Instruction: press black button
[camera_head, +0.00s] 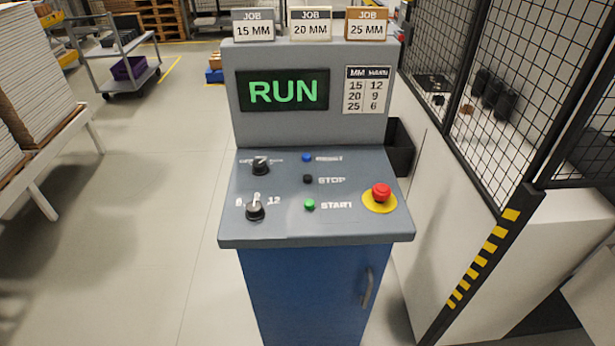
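The small black button (308,179) sits on the sloped grey panel (340,229) of a control console, left of the word STOP. A blue button (306,157) is just above it and a green button (309,204), beside the word START, is below it. The screen (284,92) on the upright part reads RUN in green. Neither of my grippers shows in the head view.
Two black knobs (260,166) are left of the buttons, and a red mushroom button (380,193) on a yellow disc is to the right. A mesh fence (480,100) stands on the right.

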